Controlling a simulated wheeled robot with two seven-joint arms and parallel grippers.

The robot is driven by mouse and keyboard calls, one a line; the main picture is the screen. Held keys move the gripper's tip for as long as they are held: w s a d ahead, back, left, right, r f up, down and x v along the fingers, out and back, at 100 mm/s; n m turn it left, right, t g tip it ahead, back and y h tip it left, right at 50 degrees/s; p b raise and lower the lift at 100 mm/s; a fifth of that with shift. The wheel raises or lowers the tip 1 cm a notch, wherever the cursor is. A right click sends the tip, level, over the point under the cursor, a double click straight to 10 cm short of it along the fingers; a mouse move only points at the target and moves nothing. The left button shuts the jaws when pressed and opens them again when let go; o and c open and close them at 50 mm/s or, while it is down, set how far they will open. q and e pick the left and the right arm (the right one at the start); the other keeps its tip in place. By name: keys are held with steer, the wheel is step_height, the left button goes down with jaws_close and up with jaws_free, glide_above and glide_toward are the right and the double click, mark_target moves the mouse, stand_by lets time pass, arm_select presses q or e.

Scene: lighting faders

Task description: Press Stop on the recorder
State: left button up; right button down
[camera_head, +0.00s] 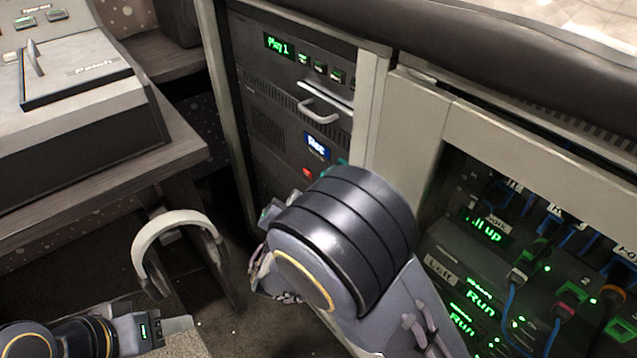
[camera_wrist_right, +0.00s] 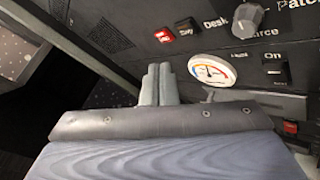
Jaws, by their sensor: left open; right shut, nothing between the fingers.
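The recorder front (camera_head: 285,145) is in the rack at the upper middle of the head view. It has a blue display reading "Rec" (camera_head: 317,147) and a small red button (camera_head: 307,173) below. My right arm hides the lower part of the rack. In the right wrist view, my right gripper (camera_wrist_right: 157,70) is shut and empty, its fingertips close to a dark panel. A red button (camera_wrist_right: 160,34) and a black button (camera_wrist_right: 187,27) are above and right of the tips. Their small labels are unclear, and I cannot tell which is Stop. My left gripper (camera_head: 172,326) is open at the lower left, away from the rack.
The panel in the wrist view also has a grey knob (camera_wrist_right: 248,18), a round gauge (camera_wrist_right: 212,70) and an "On" switch (camera_wrist_right: 274,70). A unit reading "Play 1" (camera_head: 279,45) and a metal handle (camera_head: 319,112) are higher in the rack. A desk console (camera_head: 80,130) stands at left.

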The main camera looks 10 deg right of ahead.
mark_target(314, 178)
steer(key=shift+w+d+b, duration=0.25)
steer(key=shift+w+d, duration=0.2)
steer(key=shift+d, duration=0.25)
steer(key=shift+w+d+b, duration=0.25)
steer(key=shift+w+d, duration=0.2)
steer(key=shift+d, duration=0.25)
stand_by(1.0)
steer(key=shift+w+d, duration=0.25)
steer(key=shift+d, duration=0.05)
steer(key=shift+w+d+b, duration=0.2)
steer(key=shift+d+b, duration=0.1)
steer(key=shift+b, duration=0.15)
stand_by(0.4)
steer(key=shift+s+a, duration=0.1)
stand_by(0.4)
steer(key=shift+s+a, duration=0.35)
steer(key=shift+a, duration=0.15)
